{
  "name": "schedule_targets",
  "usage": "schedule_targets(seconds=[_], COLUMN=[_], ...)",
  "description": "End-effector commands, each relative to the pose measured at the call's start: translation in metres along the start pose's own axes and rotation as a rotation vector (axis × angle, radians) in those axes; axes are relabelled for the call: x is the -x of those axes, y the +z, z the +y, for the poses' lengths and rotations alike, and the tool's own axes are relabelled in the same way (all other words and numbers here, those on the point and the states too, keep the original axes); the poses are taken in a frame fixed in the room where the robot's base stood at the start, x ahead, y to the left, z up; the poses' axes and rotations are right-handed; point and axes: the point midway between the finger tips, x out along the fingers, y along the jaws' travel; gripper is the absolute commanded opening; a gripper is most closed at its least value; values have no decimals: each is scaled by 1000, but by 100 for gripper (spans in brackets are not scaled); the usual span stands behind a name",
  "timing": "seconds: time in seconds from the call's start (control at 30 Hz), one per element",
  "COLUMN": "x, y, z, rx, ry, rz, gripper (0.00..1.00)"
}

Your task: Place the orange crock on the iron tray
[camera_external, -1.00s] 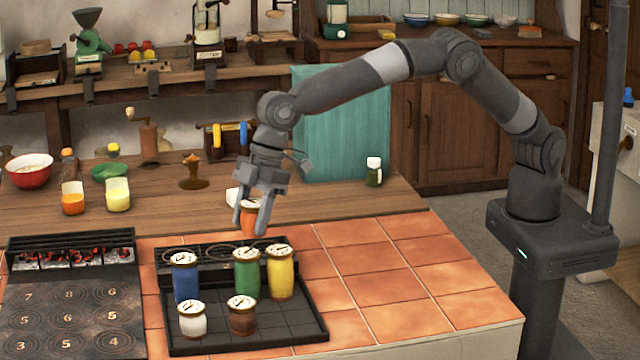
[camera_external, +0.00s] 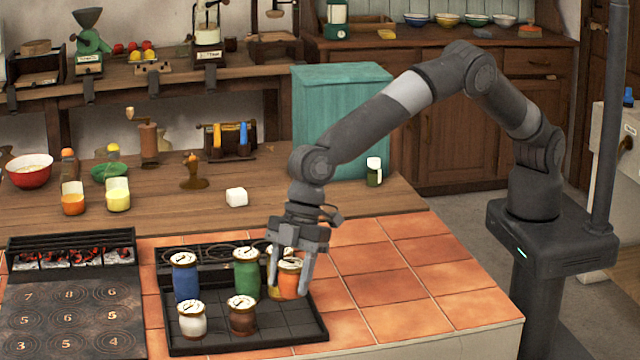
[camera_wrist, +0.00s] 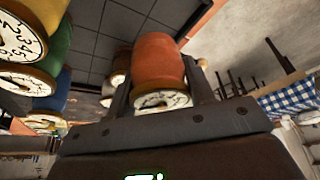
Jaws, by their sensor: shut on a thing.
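My gripper (camera_external: 289,280) is shut on the orange crock (camera_external: 290,283), a squat jar with a pale dial-like lid. It holds the crock over the right part of the iron tray (camera_external: 308,340), in front of the yellow crock (camera_external: 272,292), which it mostly hides. In the wrist view the orange crock (camera_wrist: 157,62) sits upside down in the picture between the fingers. I cannot tell whether its base touches the tray. Blue (camera_external: 186,282), green (camera_external: 247,274), white (camera_external: 192,326) and brown (camera_external: 242,321) crocks stand on the tray.
A black plate with numbered rings (camera_external: 70,315) lies left of the tray, with a grate of glowing coals (camera_external: 70,257) behind it. A white cube (camera_external: 237,197) sits on the wooden counter. The tiles (camera_external: 400,270) right of the tray are clear.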

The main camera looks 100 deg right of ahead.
Motion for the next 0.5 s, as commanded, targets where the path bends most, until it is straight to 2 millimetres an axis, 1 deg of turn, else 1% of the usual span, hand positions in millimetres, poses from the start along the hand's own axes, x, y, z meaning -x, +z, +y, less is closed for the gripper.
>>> schedule_targets(seconds=[0.03, 0.1, 0.27, 0.5], x=[-10, -22, -36, -65], y=[4, 9, 15, 26], z=[0, 0, 0, 0], rx=[-1, 0, -1, 0], ry=[0, 1, 0, 1], rz=[-1, -1, 0, 1], gripper=[18, 18, 18, 18])
